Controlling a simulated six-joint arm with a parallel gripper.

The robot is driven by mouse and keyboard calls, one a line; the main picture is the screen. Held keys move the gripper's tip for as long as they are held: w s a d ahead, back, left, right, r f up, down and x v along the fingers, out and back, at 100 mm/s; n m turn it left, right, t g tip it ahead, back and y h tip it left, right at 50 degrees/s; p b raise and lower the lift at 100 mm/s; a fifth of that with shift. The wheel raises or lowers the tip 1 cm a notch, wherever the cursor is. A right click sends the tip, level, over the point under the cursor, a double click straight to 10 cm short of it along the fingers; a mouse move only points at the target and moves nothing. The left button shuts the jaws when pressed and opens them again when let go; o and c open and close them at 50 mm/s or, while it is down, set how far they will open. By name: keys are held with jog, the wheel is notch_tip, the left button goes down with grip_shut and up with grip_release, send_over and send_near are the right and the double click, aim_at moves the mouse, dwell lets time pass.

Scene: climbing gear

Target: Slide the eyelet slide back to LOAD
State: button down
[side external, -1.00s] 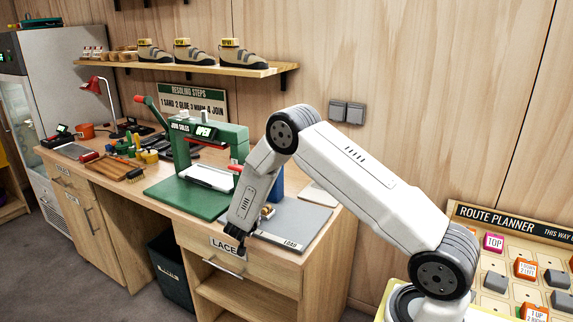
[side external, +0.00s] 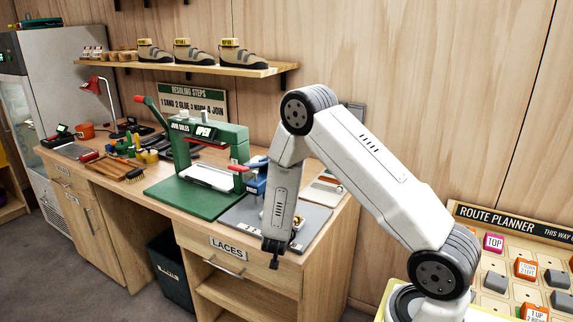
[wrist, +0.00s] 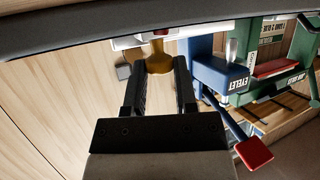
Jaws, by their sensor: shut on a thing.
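The blue eyelet press (side external: 257,176) stands on a grey base plate (side external: 312,222) on the workbench, partly behind my arm. It also shows in the wrist view (wrist: 215,75), right of my fingers. My gripper (wrist: 159,75) is shut on a brass-coloured knob (wrist: 158,57), which lies between its fingers. A white part with a red piece (wrist: 152,37) shows just beyond the knob; I take these to be the eyelet slide. In the side view my gripper (side external: 274,262) is at the bench's front edge, and a small pale and gold part (side external: 298,222) shows right of my arm. The LOAD lettering is hidden.
The green sole press (side external: 205,160) with an OPEN sign stands left of the eyelet press. A red-tipped lever (wrist: 254,152) sticks out at the right of the wrist view. A LACES drawer (side external: 228,250) is below the bench front.

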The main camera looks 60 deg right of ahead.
jog(key=shift+s, duration=2.3)
jog(key=shift+c, duration=2)
grip_release()
jog(key=shift+a, duration=0.15)
jog(key=shift+s+a+r, duration=0.2)
jog(key=shift+a+r, duration=0.1)
jog(key=shift+a, duration=0.2)
jog(key=shift+v, duration=3.2)
jog(key=shift+s, duration=0.1)
